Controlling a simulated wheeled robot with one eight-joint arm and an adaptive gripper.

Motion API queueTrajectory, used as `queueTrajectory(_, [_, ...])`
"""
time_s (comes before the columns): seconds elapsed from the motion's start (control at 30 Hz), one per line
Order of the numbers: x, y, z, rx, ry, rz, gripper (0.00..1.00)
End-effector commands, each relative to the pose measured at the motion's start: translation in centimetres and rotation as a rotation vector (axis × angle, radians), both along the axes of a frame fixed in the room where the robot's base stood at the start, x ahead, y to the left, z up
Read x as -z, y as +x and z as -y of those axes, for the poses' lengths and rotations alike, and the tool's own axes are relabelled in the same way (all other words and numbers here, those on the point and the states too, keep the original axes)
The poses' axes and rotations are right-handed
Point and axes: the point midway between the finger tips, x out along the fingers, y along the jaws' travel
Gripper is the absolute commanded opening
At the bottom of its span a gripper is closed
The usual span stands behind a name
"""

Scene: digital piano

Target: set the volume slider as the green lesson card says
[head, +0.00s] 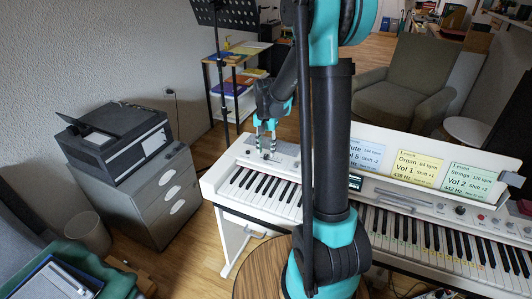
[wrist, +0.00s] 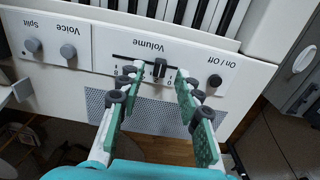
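The green lesson card (head: 473,186) stands on the piano at the right of the head view and reads Strings, 120 bpm, Vol 2, Shift +2, 442 Hz. The volume slider's dark knob (wrist: 159,68) sits in its slot right of the slot's middle in the wrist view, where the labels are upside down. My gripper (wrist: 160,82) is open, with one finger on each side of the knob and gaps visible between. The fingers hide part of the scale numbers. In the head view my gripper (head: 266,140) is over the piano's left end.
The On/Off button (wrist: 214,80) lies just beside the right finger. The Voice knob (wrist: 68,51) and Split knob (wrist: 33,45) are to the left. White keys (wrist: 215,12) run along the panel edge. A blue card (head: 366,154) and a yellow card (head: 417,169) stand beside the green one.

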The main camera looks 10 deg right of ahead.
Motion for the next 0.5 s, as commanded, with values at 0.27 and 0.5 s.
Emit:
queueTrajectory(0.27, [-5.6, -0.1, 0.0, 0.000, 0.000, 0.000, 0.34])
queueTrajectory(0.5, [-9.0, 0.0, 0.0, 0.000, 0.000, 0.000, 0.34])
